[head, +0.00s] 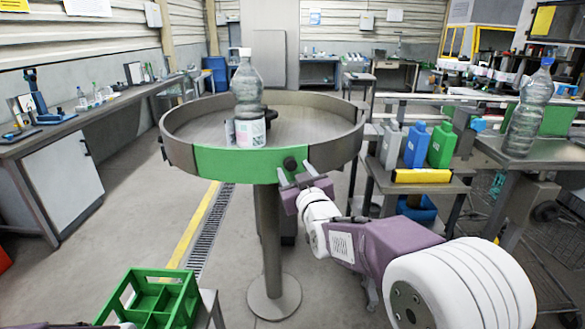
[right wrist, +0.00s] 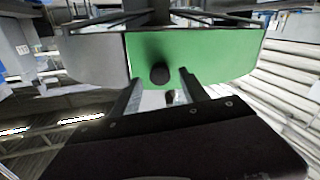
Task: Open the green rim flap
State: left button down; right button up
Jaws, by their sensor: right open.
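The green rim flap (head: 235,165) sits in line with the grey rim of the round table, closing the near side. A dark round knob (head: 290,163) stands out near the flap's right end. My right gripper (head: 299,178) is open and empty just in front of the knob. In the right wrist view the green flap (right wrist: 215,55) fills the upper middle, and the knob (right wrist: 160,73) lies between and slightly beyond the open fingertips (right wrist: 158,84). The fingers do not appear to touch it. My left gripper is not in view.
A clear bottle with a white cap (head: 246,85) stands on the round table (head: 180,125) behind the flap. A blue-capped bottle (head: 527,110) and several small coloured bottles stand at the right. A green crate (head: 150,300) is at the lower left. The floor left of the table is open.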

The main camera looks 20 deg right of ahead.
jog(key=shift+w, duration=1.05)
grip_shut()
dwell(0.6)
